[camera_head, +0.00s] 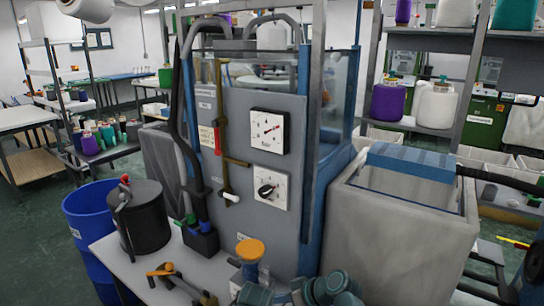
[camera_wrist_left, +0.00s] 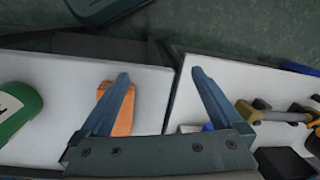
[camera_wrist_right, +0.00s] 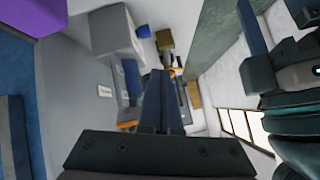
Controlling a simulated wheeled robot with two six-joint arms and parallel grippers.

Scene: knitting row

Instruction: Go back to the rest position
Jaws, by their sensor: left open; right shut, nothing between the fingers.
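My left gripper (camera_wrist_left: 160,76) is open in the left wrist view, with its two fingers apart and nothing between them. It hangs over white tabletops (camera_wrist_left: 60,70), and an orange object (camera_wrist_left: 122,115) shows partly behind its left finger. My right gripper (camera_wrist_right: 160,76) is shut and empty in the right wrist view. Its fingers point out into the room, touching nothing that I can see. Teal arm parts of mine show at the bottom middle of the head view; the fingertips cannot be made out there.
A grey machine cabinet (camera_head: 235,140) with two dials stands ahead. A black pot (camera_head: 143,215), tools (camera_head: 175,275) and an orange-capped container (camera_head: 250,250) are near its foot. A large grey bin (camera_head: 385,240) stands right, a blue barrel (camera_head: 90,210) left.

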